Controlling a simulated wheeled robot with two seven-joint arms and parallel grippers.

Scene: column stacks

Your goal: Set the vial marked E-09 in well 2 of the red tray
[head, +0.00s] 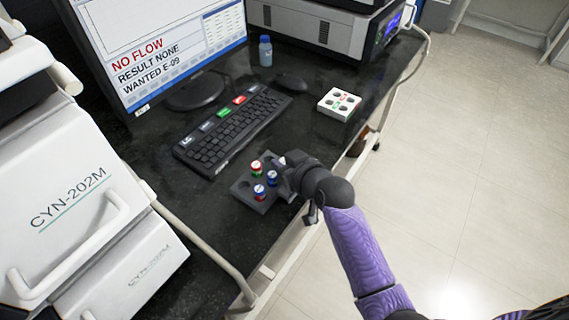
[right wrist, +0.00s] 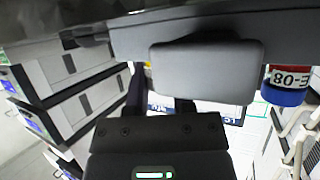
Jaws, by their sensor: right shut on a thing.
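The right wrist view looks upside down; there a blue-capped vial with a red band, marked E-08 (right wrist: 288,84), stands beside the grey finger. I cannot read E-09 on any vial. My left gripper is out of view.
A keyboard (head: 232,125) and mouse (head: 292,80) lie behind the rack. The monitor (head: 160,45) reads WANTED E-09. A blue bottle (head: 265,52) stands near a printer-like machine (head: 320,25). White CYN-202M machines (head: 75,190) are at left. Bench between rack and white tray is clear.

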